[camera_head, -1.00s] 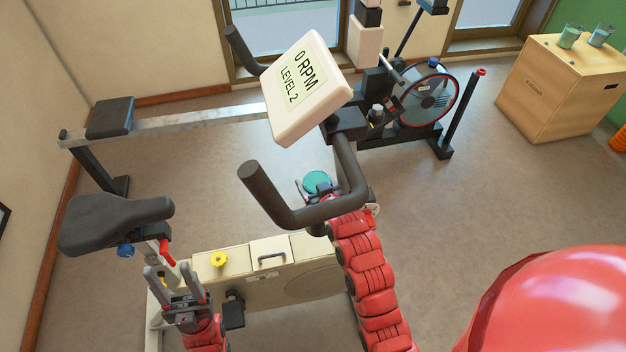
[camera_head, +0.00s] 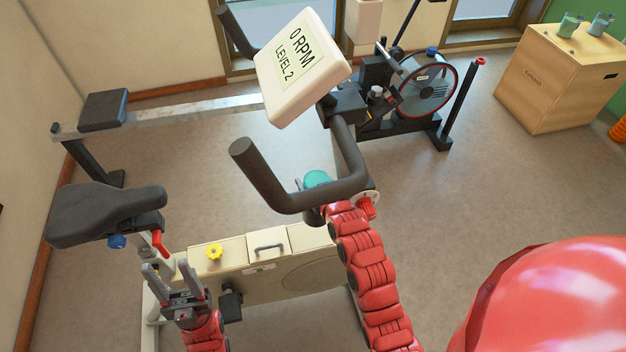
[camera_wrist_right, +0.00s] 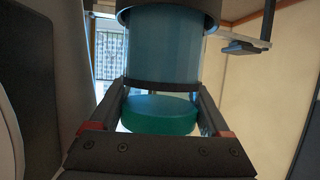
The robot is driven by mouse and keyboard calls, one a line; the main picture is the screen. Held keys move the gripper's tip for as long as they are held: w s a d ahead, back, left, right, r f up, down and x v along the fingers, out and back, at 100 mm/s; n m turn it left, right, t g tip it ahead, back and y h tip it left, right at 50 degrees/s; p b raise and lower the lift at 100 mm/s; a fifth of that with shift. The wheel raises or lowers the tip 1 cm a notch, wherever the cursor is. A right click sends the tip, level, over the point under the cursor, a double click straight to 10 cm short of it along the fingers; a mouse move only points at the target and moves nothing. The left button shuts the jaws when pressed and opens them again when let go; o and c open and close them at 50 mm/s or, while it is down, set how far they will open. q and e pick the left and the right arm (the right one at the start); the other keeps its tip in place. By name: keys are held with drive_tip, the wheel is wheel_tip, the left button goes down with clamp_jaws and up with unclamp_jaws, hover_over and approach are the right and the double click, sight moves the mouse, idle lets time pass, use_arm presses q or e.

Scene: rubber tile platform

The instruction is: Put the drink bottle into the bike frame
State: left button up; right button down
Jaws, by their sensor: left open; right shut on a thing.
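The exercise bike has a cream frame (camera_head: 290,262), a black seat and dark handlebars. The drink bottle shows a teal cap (camera_head: 317,179) behind the near handlebar grip. In the right wrist view its translucent blue body (camera_wrist_right: 160,45) lies between my gripper's fingers. My right gripper (camera_wrist_right: 160,88) is shut on the bottle; in the head view the handlebar hides most of it. The bottle's far end meets a dark round rim (camera_wrist_right: 207,18); how deep it sits inside, I cannot tell. My left gripper (camera_head: 171,272) is open and empty, below the seat.
The handlebar (camera_head: 290,200) and console (camera_head: 302,68) stand close to my right arm. The seat (camera_head: 105,212) is above my left gripper. A rowing machine (camera_head: 190,113) lies behind. A wooden box (camera_head: 550,80) with cups stands at the back right. Floor on the right is open.

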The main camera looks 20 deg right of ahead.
unclamp_jaws()
drive_tip(key=shift+s, duration=0.1)
drive_tip(key=p+v, duration=0.6)
drive_tip(key=v, duration=1.1)
drive_tip(key=shift+s+p, duration=0.15)
drive_tip(key=shift+p, duration=0.2)
drive_tip(key=shift+d, duration=0.1)
